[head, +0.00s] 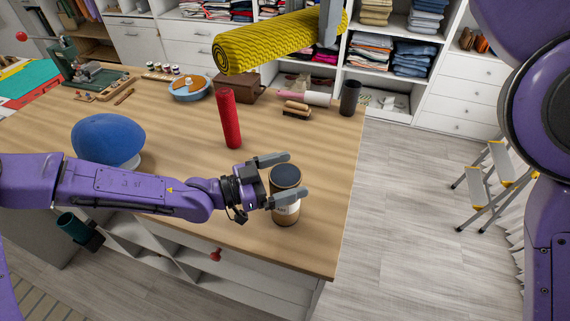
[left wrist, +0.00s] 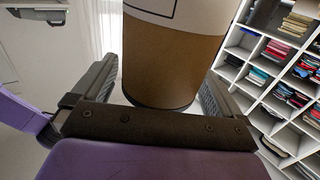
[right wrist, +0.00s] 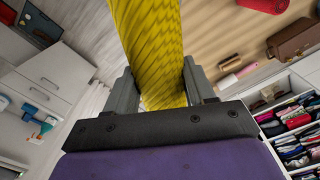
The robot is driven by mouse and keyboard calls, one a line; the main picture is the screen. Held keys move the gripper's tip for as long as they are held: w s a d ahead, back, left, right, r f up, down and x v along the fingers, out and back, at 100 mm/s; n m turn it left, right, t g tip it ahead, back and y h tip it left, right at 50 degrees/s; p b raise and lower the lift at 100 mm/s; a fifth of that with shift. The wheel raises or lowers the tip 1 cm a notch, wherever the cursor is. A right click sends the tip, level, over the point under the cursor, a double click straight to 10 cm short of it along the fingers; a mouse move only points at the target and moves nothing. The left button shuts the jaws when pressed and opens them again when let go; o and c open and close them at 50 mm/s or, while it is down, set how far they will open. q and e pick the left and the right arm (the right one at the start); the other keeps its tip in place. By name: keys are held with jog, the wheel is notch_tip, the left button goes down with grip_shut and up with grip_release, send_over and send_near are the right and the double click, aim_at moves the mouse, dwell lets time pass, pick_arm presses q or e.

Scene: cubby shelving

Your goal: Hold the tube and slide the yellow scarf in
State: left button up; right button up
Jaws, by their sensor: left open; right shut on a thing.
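The tube (head: 286,207) is a brown cardboard cylinder with a pale label and a dark round top. It stands upright near the right edge of the wooden table. My left gripper (head: 298,178) is open, with one finger on each side of the tube. In the left wrist view the tube (left wrist: 170,62) shows between the fingers; I cannot tell whether they touch it. The yellow scarf (head: 268,43) is a textured roll with a spiral end. My right gripper (head: 331,22) is shut on its right part and holds it roughly level, well above the table. It also fills the right wrist view (right wrist: 150,45).
A red roll (head: 228,120) stands behind my left gripper. A blue dome (head: 108,138) is at left. A brown box (head: 237,88), a brush (head: 296,111) and a dark cup (head: 350,97) stand farther back. A step stool (head: 480,185) is on the floor at right.

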pick_arm(q)
jog(key=shift+a, duration=0.1)
jog(key=c, duration=1)
pick_arm(e)
jog(key=shift+f, duration=0.85)
notch_tip(320, 180, down, 11)
jog(key=shift+f, duration=0.15)
jog(key=o, duration=1.2)
notch_tip(320, 180, up, 12)
jog(key=shift+r, duration=0.1)
